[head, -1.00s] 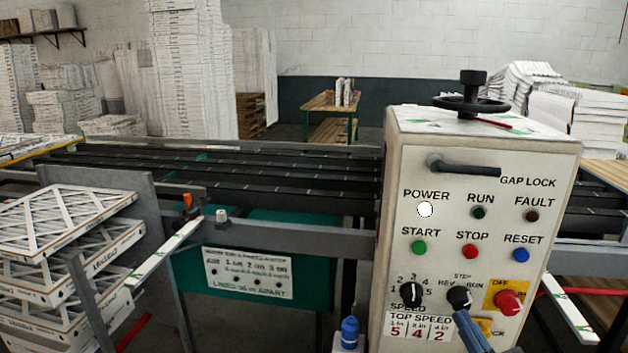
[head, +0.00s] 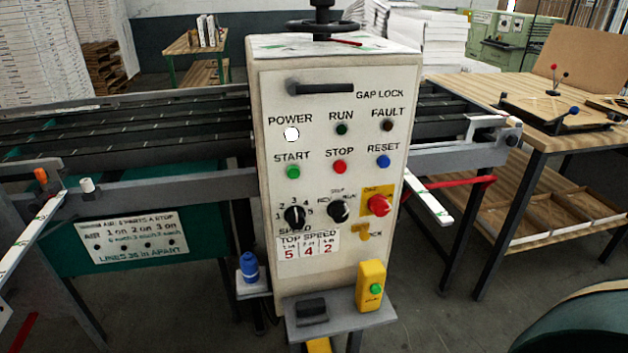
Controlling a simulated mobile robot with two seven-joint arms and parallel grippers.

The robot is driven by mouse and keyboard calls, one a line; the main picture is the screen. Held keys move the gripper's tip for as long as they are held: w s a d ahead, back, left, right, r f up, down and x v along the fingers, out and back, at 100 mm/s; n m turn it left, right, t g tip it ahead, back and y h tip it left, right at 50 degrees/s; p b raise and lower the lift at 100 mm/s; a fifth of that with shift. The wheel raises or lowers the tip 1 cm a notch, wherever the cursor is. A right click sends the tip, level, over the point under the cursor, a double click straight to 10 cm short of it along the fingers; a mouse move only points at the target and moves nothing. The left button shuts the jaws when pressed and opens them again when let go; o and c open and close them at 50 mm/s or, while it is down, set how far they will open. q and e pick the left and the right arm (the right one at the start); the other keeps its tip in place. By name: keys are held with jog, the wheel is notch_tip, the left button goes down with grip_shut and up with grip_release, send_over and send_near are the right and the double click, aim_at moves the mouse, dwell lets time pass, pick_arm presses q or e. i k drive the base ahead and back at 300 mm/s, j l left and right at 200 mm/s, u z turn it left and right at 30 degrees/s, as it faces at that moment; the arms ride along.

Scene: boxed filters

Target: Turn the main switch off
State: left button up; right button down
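The control box (head: 335,160) stands in the middle of the head view, its face towards me. The main switch (head: 379,205) is a red knob on a yellow plate at the right of the lower row, with a lettered label above it and a yellow tab below. The white POWER lamp (head: 292,134) looks lit. Beside the red knob are the black speed knob (head: 294,216) and a black selector knob (head: 339,211). Neither of my grippers shows in the head view.
A small shelf (head: 338,316) with a yellow button box (head: 371,286) juts out below the panel. A blue-capped bottle (head: 249,267) stands at its left. A wooden workbench (head: 480,92) is at right, and a green rounded surface (head: 580,318) fills the lower right corner. Conveyor rails run left.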

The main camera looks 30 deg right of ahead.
aim_at(379, 204)
jog(key=z, duration=1.25)
jog(key=l, duration=0.1)
